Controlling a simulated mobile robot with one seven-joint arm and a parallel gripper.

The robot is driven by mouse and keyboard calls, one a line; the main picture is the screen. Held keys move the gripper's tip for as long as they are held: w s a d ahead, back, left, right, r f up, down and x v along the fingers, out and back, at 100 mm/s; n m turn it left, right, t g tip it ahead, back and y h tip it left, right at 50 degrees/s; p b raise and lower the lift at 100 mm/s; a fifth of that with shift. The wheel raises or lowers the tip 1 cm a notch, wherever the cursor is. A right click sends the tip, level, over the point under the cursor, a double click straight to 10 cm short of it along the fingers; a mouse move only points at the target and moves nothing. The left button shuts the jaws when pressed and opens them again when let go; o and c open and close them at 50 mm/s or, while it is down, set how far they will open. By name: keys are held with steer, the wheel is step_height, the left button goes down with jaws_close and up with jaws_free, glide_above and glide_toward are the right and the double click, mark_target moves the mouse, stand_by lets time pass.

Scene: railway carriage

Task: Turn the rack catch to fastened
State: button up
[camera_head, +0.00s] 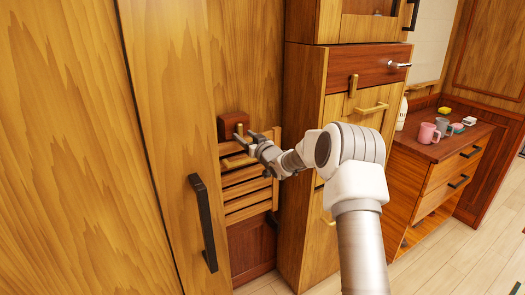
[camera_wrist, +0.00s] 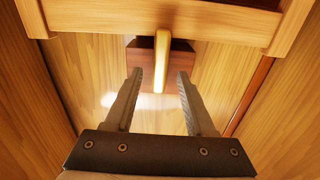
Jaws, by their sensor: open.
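The rack catch is a dark red-brown block (camera_head: 231,124) on the wooden wall, just above the slatted rack. In the wrist view the block (camera_wrist: 183,62) carries a narrow pale brass lever (camera_wrist: 161,62), lined up lengthwise with my fingers. My gripper (camera_head: 241,136) is at the catch, and in the wrist view its fingers (camera_wrist: 160,74) are open, one on each side of the lever. A gap shows between the lever and each finger. In the head view the gripper hides much of the lever.
The slatted wooden rack (camera_head: 246,190) is below the catch, close to my gripper. A black door handle (camera_head: 203,222) stands out at the left. A cabinet with a brass handle (camera_head: 372,108) is at the right. Beyond it, mugs (camera_head: 428,133) stand on a counter.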

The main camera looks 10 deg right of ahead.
steer(key=v, duration=1.5)
steer(key=shift+s, duration=0.25)
steer(key=shift+d+r, duration=0.1)
